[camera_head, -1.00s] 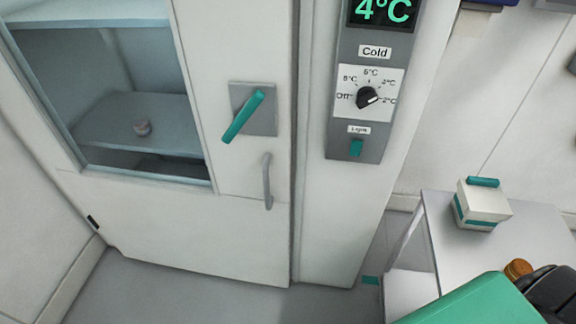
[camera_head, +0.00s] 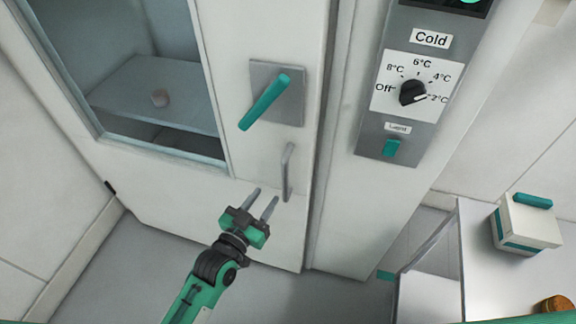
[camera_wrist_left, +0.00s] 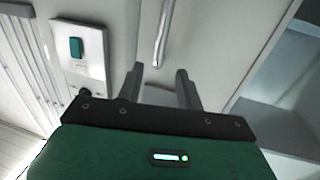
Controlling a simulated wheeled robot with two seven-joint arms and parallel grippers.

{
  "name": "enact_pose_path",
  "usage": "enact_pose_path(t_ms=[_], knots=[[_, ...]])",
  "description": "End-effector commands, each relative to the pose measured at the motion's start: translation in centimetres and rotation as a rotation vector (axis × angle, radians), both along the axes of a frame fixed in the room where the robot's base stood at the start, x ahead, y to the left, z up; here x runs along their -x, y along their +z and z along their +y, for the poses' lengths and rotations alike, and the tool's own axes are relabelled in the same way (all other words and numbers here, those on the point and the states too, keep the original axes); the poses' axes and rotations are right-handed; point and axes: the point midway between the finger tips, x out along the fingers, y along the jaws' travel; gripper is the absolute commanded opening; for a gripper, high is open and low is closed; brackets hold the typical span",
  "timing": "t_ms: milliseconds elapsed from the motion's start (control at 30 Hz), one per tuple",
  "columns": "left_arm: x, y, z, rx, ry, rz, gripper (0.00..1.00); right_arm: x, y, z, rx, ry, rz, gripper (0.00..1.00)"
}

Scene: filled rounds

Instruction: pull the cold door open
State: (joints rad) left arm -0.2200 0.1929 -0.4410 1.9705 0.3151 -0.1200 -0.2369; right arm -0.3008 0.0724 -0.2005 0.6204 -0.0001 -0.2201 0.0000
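The cold door (camera_head: 180,200) is white with a large window and looks shut. A teal lever (camera_head: 264,102) on a grey plate slants down to the left near its right edge. Below it is an upright grey pull bar (camera_head: 287,172). My left gripper (camera_head: 265,194) is open and empty, its fingers pointing up just left of the bar's lower end, apart from it. In the left wrist view the bar (camera_wrist_left: 163,35) shows ahead, roughly in line with the gap between the fingers (camera_wrist_left: 160,78). My right gripper is out of view.
A grey control panel (camera_head: 372,138) labelled Cold, with a black dial (camera_head: 412,92) and teal switch (camera_head: 391,148), is right of the door. A side table (camera_head: 485,285) at lower right bears a white and teal box (camera_head: 528,225) and an orange-brown item (camera_head: 556,303). The floor before the door looks clear.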

Motion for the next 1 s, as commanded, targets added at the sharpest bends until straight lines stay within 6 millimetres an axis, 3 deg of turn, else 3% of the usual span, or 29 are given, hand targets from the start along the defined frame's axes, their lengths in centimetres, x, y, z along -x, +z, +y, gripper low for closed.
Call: enact_pose_path(t_ms=[500,733,1000], knots=[[-8.3,0.2,-4.7,0.000,0.000,0.000,0.37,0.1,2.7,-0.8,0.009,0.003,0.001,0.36],[-9.8,0.0,-5.5,-0.001,-0.001,0.002,0.37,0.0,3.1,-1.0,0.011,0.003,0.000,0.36],[-10.0,0.0,-5.6,0.000,0.000,0.001,0.37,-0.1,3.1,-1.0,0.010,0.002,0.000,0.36]])
